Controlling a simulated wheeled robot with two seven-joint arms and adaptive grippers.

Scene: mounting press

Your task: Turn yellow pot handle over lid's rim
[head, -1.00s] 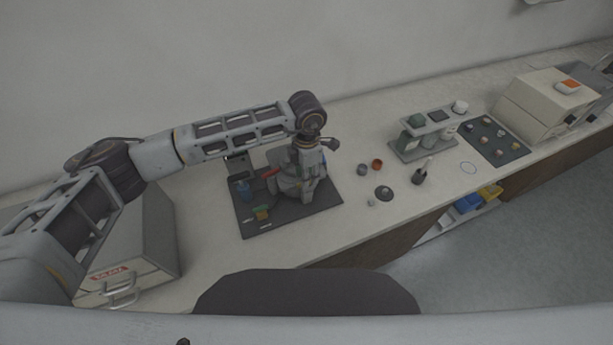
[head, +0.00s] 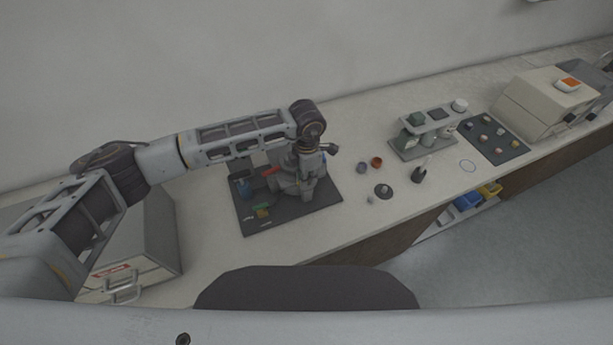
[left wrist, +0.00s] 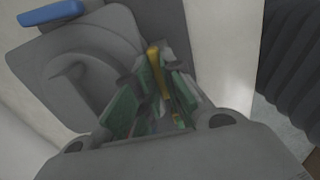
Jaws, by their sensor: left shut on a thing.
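My left gripper (head: 307,178) reaches down over the grey press on the dark mat and hides much of it in the head view. In the left wrist view the same gripper (left wrist: 160,88) is shut on the yellow pot handle (left wrist: 155,62), a slim bar between its green-padded fingers. A grey rounded part (left wrist: 105,42), which looks like the lid, lies beside and beyond the fingers. A blue bar (left wrist: 50,13) shows at its upper left. How the handle sits against the lid's rim is hidden by the fingers. My right gripper is not in view.
Small cups (head: 377,162), a grey stand (head: 410,147) and a tray (head: 507,151) lie to the right. A grey box stands at left.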

